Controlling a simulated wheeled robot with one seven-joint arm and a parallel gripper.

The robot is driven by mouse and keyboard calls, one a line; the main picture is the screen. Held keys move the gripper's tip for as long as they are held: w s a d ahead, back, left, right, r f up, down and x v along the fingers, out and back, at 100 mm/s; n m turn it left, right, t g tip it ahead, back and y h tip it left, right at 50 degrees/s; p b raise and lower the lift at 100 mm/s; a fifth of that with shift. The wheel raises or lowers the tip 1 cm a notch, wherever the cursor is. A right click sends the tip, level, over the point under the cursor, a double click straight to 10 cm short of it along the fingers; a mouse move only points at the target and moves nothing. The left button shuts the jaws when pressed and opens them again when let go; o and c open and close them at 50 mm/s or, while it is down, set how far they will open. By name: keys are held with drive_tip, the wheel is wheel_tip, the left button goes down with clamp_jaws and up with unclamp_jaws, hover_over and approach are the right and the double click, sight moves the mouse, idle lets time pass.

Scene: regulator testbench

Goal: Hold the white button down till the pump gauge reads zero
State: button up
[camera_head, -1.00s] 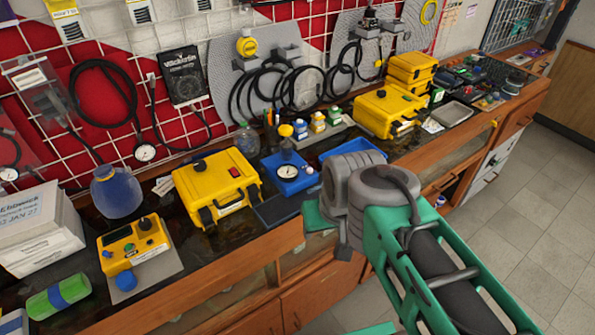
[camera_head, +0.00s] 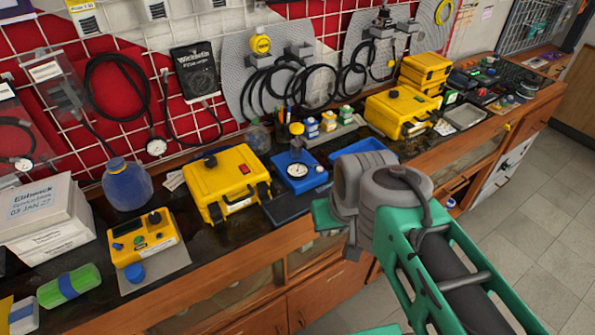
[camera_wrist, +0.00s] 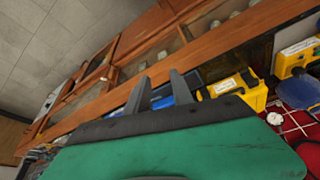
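A small blue unit with a round white-faced gauge (camera_head: 297,170) stands mid-bench, with a yellow-topped part behind it. The dial is too small to read. A small yellow box (camera_head: 143,240) with a black knob, a green button and a display sits on the left of the bench, a blue knob in front of it. In the head view my arm hides the fingers.
A large yellow case (camera_head: 226,183) stands left of the gauge unit, and a dark blue tray (camera_head: 290,205) lies in front of it. An empty blue bin (camera_head: 360,146) and more yellow cases (camera_head: 400,109) are to the right. Grey floor (camera_head: 500,215) in front is open.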

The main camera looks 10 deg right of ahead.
clamp_jaws()
idle(1.2)
